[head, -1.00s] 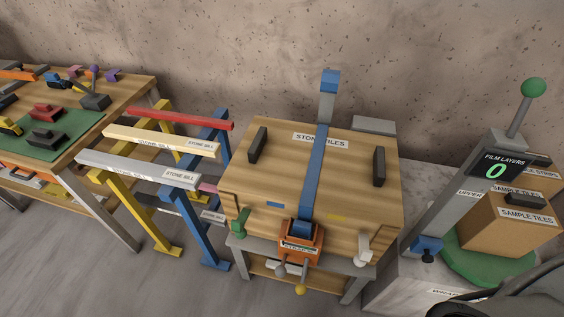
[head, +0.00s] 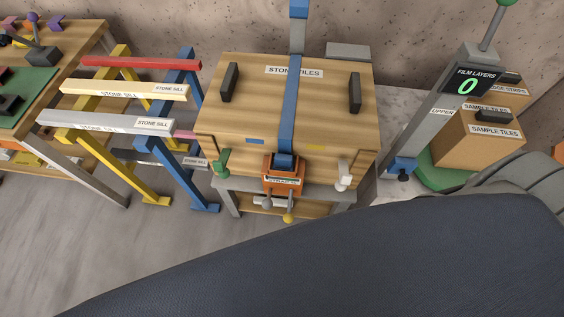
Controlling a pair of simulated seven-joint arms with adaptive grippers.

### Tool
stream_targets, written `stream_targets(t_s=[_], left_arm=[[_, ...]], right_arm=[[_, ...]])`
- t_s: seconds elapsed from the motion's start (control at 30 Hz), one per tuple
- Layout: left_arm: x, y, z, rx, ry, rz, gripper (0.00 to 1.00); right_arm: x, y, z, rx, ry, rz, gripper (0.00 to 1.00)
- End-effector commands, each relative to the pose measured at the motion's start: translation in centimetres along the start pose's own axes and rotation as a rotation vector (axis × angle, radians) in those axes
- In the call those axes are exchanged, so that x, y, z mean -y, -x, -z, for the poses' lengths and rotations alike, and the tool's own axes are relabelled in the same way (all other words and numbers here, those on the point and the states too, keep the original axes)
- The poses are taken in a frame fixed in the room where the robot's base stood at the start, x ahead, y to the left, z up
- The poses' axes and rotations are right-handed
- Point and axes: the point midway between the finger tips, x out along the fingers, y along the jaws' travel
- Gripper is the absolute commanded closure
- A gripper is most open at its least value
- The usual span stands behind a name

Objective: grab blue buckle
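A blue strap (head: 290,105) runs down the middle of the wooden crate (head: 333,125) marked STONE TILES. A small dark blue piece (head: 284,161), perhaps the buckle, sits at the strap's lower end, in the top of an orange tensioner (head: 283,178) on the crate's front. Another blue block (head: 299,9) is at the strap's upper end, on a grey post behind the crate and cut by the frame's top edge. Neither gripper's fingers are in view.
Left of the crate, trestles hold red, yellow and grey sills (head: 105,122). Right of it stand a grey post with a FILM LAYERS 0 display (head: 470,82), a blue clamp (head: 402,167) and a cardboard box (head: 475,140). A large dark form fills the lower foreground.

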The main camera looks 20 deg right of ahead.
Motion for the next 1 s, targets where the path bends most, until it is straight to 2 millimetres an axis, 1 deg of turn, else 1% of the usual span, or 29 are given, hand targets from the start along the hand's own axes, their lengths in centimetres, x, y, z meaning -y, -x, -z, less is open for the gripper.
stream_targets(t_s=[0.4, 0.43, 0.5, 0.7, 0.93, 0.97, 1.0], left_arm=[[0.0, 0.0, 0.0, 0.000, 0.000, 0.000, 0.56], [0.0, 0.0, 0.0, 0.000, 0.000, 0.000, 0.50], [0.0, 0.0, 0.0, 0.000, 0.000, 0.000, 0.42], [0.0, 0.0, 0.0, 0.000, 0.000, 0.000, 0.20], [0.2, 0.0, 0.0, -0.002, 0.000, 0.001, 0.20], [0.2, 0.0, 0.3, -0.009, -0.002, 0.001, 0.20], [0.3, 0.1, 1.1, -0.027, -0.005, 0.000, 0.20]], right_arm=[[0.0, 0.0, 0.0, 0.000, 0.000, 0.000, 1.00], [0.0, 0.0, 0.0, 0.000, 0.000, 0.000, 1.00], [0.0, 0.0, 0.0, 0.000, 0.000, 0.000, 1.00], [0.0, 0.0, 0.0, 0.000, 0.000, 0.000, 1.00], [0.0, 0.0, 0.0, 0.000, 0.000, 0.000, 1.00], [0.0, 0.0, 0.0, 0.000, 0.000, 0.000, 1.00], [0.0, 0.0, 0.0, 0.000, 0.000, 0.000, 1.00]])
